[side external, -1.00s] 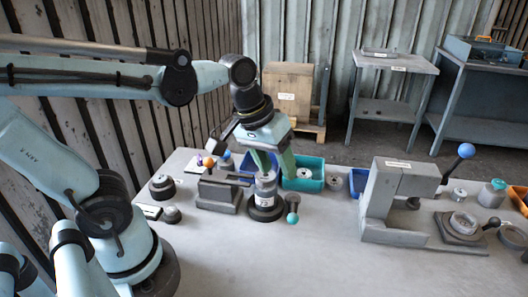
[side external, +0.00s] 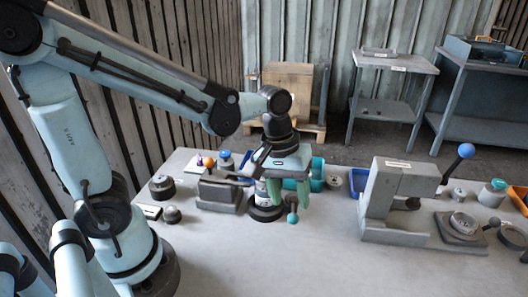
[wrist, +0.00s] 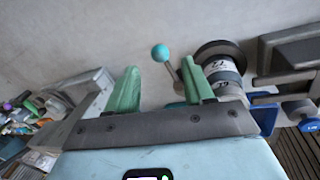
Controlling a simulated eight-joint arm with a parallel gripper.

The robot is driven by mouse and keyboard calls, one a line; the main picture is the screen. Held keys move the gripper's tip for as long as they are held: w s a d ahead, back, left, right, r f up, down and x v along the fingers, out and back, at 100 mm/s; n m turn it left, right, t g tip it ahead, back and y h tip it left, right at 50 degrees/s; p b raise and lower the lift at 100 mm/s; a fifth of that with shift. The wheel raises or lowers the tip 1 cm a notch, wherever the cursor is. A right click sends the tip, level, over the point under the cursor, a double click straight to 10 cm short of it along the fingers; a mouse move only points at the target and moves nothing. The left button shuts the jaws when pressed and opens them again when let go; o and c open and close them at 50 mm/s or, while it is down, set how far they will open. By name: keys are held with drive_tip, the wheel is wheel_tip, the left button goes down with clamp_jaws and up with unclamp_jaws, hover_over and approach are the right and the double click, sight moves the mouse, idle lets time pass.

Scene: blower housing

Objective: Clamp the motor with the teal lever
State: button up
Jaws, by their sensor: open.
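The motor (side external: 262,196) is a grey cylinder standing upright in a dark round base (side external: 266,212). In the wrist view the motor (wrist: 226,72) lies right of my gripper, just beyond the right finger. The teal lever (side external: 293,217) sticks out from the base's right side, its ball end towards the camera. In the wrist view its teal ball (wrist: 160,53) lies between the lines of my two fingers, ahead of the tips. My gripper (side external: 289,199) is open and empty, with green fingers pointing down beside the motor, near the lever. It also shows in the wrist view (wrist: 163,75).
A grey block fixture (side external: 218,193) stands left of the motor. A teal bin (side external: 318,175) is behind my gripper. A large grey press-like stand (side external: 385,200) with a blue-balled lever (side external: 465,151) is at the right. The front of the table is clear.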

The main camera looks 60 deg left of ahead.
sight(293, 214)
drive_tip(key=shift+w+d+f, duration=0.1)
drive_tip(key=shift+d+f, duration=0.05)
drive_tip(key=shift+f, duration=0.65)
drive_tip(key=shift+w+d+f, duration=0.1)
drive_tip(key=shift+f, duration=0.65)
drive_tip(key=shift+w+d+f, duration=0.1)
drive_tip(key=shift+d+f, duration=0.05)
drive_tip(key=shift+f, duration=0.65)
clamp_jaws()
